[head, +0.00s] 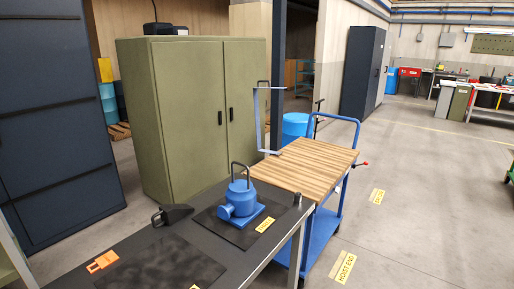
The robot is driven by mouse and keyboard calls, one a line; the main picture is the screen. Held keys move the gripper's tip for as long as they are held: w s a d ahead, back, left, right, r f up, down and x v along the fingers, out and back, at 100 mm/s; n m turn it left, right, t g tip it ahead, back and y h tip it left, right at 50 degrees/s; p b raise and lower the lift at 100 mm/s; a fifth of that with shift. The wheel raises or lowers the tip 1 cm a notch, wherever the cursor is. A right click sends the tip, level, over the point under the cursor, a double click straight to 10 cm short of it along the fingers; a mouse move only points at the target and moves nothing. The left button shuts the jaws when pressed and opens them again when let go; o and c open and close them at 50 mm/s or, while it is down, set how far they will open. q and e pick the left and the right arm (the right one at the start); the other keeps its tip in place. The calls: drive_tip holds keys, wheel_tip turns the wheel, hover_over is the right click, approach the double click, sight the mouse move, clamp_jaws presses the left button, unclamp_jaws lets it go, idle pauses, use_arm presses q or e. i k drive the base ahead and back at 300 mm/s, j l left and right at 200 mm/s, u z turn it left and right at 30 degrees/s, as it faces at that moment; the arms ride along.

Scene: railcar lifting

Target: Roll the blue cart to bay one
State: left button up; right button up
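The blue cart (321,234) stands right of centre, beyond the dark workbench. It has a striped wooden top (307,165), a lower blue deck and a blue push handle (340,121) at its far end. A red-tipped lever (361,164) sticks out at its right side. The near left part of the cart is hidden behind the bench. No sign reading bay one can be made out. A yellow floor label (343,267) near the cart appears to read "HOIST END"; a farther one (377,196) is too small to read. Neither of my grippers is in view.
The dark workbench (165,262) fills the near foreground, with a blue jack-like device (240,199), a black wedge-shaped item (173,214) and an orange piece (102,262) on it. A green cabinet (190,110) stands behind. Open concrete floor lies right of the cart.

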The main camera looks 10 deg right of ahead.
sight(313, 168)
drive_tip(key=i+l+z, duration=0.45)
drive_tip(key=l, duration=0.15)
drive_tip(key=i+l+z, duration=0.65)
drive_tip(key=i+z, duration=0.3)
drive_tip(key=i+j+z, duration=0.2)
drive_tip(key=i, duration=1.85)
drive_tip(key=i+l, duration=0.1)
drive_tip(key=i, duration=0.7)
drive_tip(key=i+l, duration=0.1)
drive_tip(key=i, duration=0.75)
drive_tip(key=i+u, duration=1.05)
drive_tip(key=u, duration=0.4)
drive_tip(key=i+u, duration=0.15)
drive_tip(key=u, duration=0.35)
drive_tip(key=i+u, duration=0.15)
drive_tip(key=u, duration=0.35)
drive_tip(key=i+u, duration=0.1)
drive_tip(key=u, duration=0.4)
drive_tip(key=i+l+u, duration=0.1)
drive_tip(key=u, duration=0.2)
drive_tip(key=i+l+u, duration=0.2)
drive_tip(key=u, duration=0.15)
drive_tip(key=i+j, duration=0.1)
drive_tip(key=j, duration=0.4)
drive_tip(key=i, duration=0.05)
